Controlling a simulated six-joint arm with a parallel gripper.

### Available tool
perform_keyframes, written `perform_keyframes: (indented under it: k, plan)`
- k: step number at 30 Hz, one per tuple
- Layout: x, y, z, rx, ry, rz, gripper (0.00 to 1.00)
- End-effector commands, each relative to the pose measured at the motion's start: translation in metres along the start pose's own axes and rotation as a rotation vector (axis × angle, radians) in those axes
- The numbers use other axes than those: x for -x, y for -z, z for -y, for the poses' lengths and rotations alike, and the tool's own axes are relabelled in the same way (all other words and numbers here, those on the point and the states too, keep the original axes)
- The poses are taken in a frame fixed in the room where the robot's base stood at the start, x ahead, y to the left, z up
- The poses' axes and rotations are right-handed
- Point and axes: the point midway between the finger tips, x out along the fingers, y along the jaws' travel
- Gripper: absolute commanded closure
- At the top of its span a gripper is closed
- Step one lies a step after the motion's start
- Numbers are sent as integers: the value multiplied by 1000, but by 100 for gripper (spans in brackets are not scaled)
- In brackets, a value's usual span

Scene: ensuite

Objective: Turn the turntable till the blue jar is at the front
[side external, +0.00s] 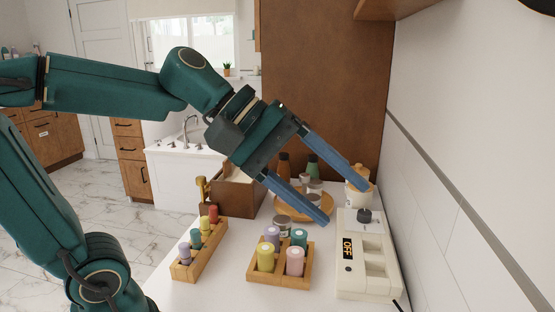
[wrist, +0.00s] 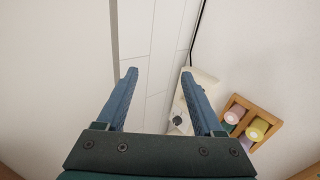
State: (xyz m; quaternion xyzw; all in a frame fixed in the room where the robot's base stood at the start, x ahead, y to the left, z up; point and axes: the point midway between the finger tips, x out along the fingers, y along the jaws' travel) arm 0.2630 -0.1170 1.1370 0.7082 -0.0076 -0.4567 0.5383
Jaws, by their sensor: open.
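The turntable (side external: 328,212) is a round wooden disc on the white counter in the side view, partly covered by my gripper's fingers. Several small jars with grey lids, such as this jar (side external: 315,186), stand on or around it. I cannot make out a blue jar; the fingers hide part of the group. My gripper (side external: 346,204) is open and empty, its blue fingers slanting down over the turntable area. In the wrist view my gripper (wrist: 159,74) is spread wide with nothing between the fingers, facing the tiled wall. The turntable is not visible there.
A white box marked OFF (side external: 362,275) with a dark knob stands at right along the wall. A wooden tray (side external: 280,282) of colored cylinders and a stepped cylinder block (side external: 208,250) are in front. A white canister (side external: 354,186), bottles (side external: 313,167) and a wooden box (side external: 236,198) stand behind.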

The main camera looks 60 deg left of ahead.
Motion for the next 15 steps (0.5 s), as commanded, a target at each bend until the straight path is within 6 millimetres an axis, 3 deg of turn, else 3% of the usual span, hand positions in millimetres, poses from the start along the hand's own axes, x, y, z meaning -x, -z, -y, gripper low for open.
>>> perform_keyframes:
  k: [3, 8, 11, 15]
  plan:
    - [-12, 51, -34, 350, -137, 12, 31]
    - [-21, 138, -50, 788, -321, 1, 31]
    - [-24, 198, -39, 1046, -434, -24, 31]
    - [-26, 280, 3, 1377, -587, -79, 31]
